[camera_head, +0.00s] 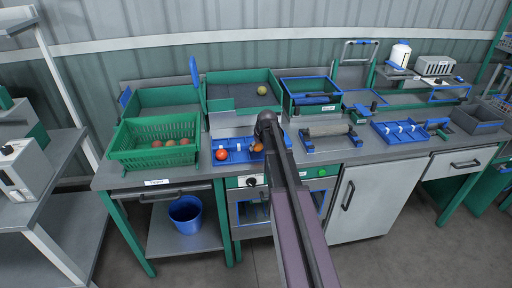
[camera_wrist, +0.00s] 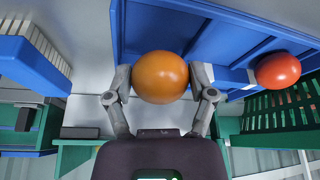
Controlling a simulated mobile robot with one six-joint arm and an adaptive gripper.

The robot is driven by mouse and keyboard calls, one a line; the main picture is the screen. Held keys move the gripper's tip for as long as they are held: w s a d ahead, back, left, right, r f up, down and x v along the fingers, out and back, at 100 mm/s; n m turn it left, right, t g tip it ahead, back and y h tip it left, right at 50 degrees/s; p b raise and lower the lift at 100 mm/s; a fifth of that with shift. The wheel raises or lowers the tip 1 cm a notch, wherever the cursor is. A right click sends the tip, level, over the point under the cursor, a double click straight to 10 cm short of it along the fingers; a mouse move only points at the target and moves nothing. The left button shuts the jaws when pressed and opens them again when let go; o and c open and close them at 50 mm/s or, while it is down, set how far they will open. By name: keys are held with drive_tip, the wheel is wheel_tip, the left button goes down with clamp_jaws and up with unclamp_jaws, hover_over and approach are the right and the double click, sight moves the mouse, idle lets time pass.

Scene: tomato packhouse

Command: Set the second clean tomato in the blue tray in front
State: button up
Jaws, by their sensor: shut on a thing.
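The blue tray (camera_head: 236,161) lies on the bench in front of me, with raised dividers. A red tomato (camera_head: 221,154) sits in its left part; it also shows at the right in the wrist view (camera_wrist: 278,70). My gripper (camera_wrist: 160,82) is shut on an orange tomato (camera_wrist: 160,77), one finger on each side. In the head view the orange tomato (camera_head: 258,148) is at the tray's right end, partly hidden by my arm. The tray (camera_wrist: 210,35) lies behind it in the wrist view. I cannot tell whether the held tomato touches the tray floor.
A green crate (camera_head: 125,157) with several tomatoes stands left of the tray. A green-walled bin (camera_head: 240,76) behind holds a yellowish tomato (camera_head: 262,90). A roller device (camera_head: 330,129) stands to the right, then another blue tray with white pegs (camera_head: 400,138). A blue bucket (camera_head: 186,211) is below the bench.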

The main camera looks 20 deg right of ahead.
drive_tip(key=shift+s, duration=0.15)
idle(0.3)
idle(0.4)
drive_tip(key=o, duration=0.7)
drive_tip(key=shift+c, duration=0.7)
drive_tip(key=shift+s, duration=0.1)
drive_tip(key=shift+r, duration=0.1)
